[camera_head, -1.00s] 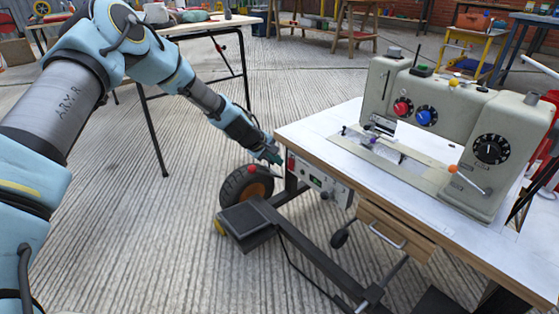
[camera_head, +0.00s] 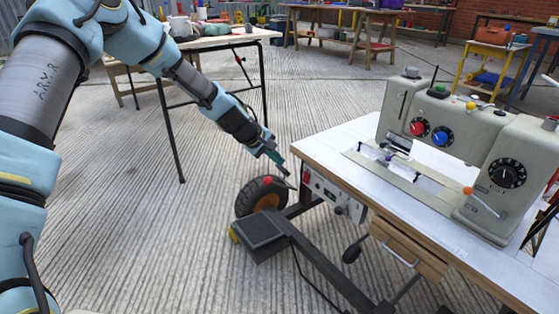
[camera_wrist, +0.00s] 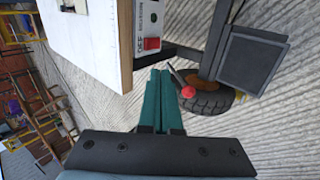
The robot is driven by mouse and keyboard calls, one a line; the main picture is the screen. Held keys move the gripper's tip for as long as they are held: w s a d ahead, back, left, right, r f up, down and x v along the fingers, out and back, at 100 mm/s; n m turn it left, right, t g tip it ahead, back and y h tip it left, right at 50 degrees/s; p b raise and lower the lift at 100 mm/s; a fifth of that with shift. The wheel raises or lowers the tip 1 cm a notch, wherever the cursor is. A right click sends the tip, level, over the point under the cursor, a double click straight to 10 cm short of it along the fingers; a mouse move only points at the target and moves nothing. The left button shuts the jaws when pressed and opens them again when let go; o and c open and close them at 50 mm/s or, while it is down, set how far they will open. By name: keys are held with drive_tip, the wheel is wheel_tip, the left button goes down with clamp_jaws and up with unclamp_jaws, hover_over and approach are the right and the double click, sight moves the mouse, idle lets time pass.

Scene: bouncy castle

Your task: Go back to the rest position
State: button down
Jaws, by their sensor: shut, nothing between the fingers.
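My gripper (camera_head: 279,160) is at the left front corner of the sewing machine table, just left of the control panel (camera_head: 328,194) on its front edge. Its green fingers are together with nothing between them; they also show in the wrist view (camera_wrist: 160,95). In the wrist view the panel's red switch (camera_wrist: 151,44) lies ahead of the fingertips. A small gap seems to part the fingers from the table edge. My arm reaches out from the left of the head view.
A grey sewing machine (camera_head: 455,150) stands on the white table (camera_head: 335,150). Below are a wheel (camera_head: 262,196), a black pedal (camera_head: 262,232) and a wooden drawer (camera_head: 408,247). Another table (camera_head: 215,40) stands at the back left. The ribbed floor between them is clear.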

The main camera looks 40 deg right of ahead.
idle(0.4)
drive_tip(key=w+a+r+m+t+y, duration=0.1)
drive_tip(key=w+a+r+y, duration=0.15)
drive_tip(key=a, duration=0.75)
drive_tip(key=w+a+r+y, duration=0.1)
drive_tip(key=w+a+r, duration=0.15)
drive_tip(key=a, duration=0.85)
drive_tip(key=w+a+r+m+t+y, duration=0.1)
drive_tip(key=a+r, duration=0.3)
drive_tip(key=a, duration=0.6)
drive_tip(key=s+a+r+y, duration=0.1)
drive_tip(key=s+a+r, duration=0.15)
drive_tip(key=a, duration=0.45)
drive_tip(key=s+a+r+n+y, duration=0.1)
drive_tip(key=s+a, duration=0.3)
drive_tip(key=a, duration=0.4)
drive_tip(key=s+a+r+y, duration=0.1)
drive_tip(key=s+a, duration=0.2)
drive_tip(key=a, duration=0.4)
wheel_tip(320, 180, up, 33)
drive_tip(key=p, duration=3.2)
drive_tip(key=shift+a+f, duration=0.2)
drive_tip(key=shift+a, duration=0.1)
drive_tip(key=shift+s, duration=0.1)
